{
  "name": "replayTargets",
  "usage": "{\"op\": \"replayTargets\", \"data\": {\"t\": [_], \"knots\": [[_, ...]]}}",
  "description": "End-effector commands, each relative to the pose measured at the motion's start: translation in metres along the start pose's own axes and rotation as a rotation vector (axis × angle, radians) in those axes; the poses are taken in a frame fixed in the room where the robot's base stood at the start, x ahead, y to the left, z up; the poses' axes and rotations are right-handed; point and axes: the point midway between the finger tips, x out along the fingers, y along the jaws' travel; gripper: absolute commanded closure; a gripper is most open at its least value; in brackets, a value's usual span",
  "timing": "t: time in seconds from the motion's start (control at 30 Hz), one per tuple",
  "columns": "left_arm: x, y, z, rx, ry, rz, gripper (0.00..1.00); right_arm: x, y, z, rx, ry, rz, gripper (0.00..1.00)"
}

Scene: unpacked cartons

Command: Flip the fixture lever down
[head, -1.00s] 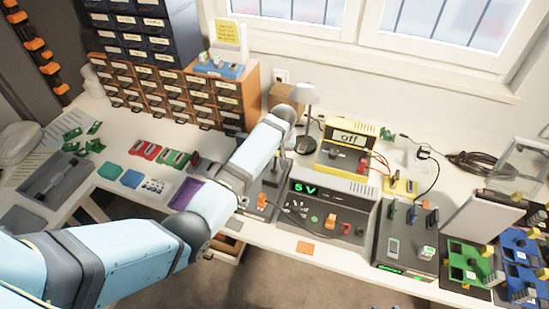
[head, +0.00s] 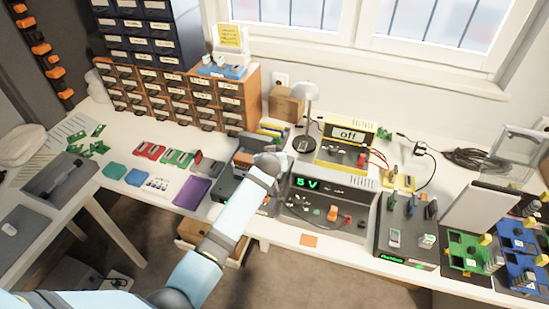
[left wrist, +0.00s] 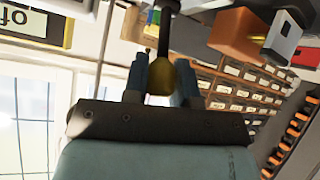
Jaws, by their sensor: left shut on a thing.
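My left gripper (left wrist: 160,72) is shut on the yellow knob (left wrist: 158,80) of the fixture lever, with one blue-grey finger on each side. The lever's dark rod (left wrist: 172,32) runs from the knob toward the top of the upside-down left wrist view, so it stands roughly upright. In the head view my left gripper (head: 266,162) is over the dark fixture (head: 226,182), left of the 5 V supply. My arm hides the lever and part of the fixture there. My right gripper is not in view.
The 5 V supply (head: 328,204) stands close to the right of my left gripper. A lamp (head: 305,118) and yellow meter reading "off" (head: 348,134) are behind. A purple tray (head: 192,193) lies to the left. Small drawers (head: 160,98) line the back.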

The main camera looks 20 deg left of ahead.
Motion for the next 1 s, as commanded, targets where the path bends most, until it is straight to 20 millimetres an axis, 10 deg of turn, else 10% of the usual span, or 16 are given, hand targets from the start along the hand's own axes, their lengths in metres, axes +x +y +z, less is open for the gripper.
{"op": "replayTargets", "data": {"t": [0.77,0.8,1.0], "knots": [[-0.0034,-0.0025,0.0044,-0.015,0.097,0.027,1.0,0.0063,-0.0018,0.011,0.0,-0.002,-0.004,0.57],[-0.0034,-0.0025,0.0045,-0.016,0.097,0.027,0.66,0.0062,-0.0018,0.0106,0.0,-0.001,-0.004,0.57],[-0.0032,-0.0026,0.0051,-0.015,0.096,0.027,0.49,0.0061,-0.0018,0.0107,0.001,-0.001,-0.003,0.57]]}}
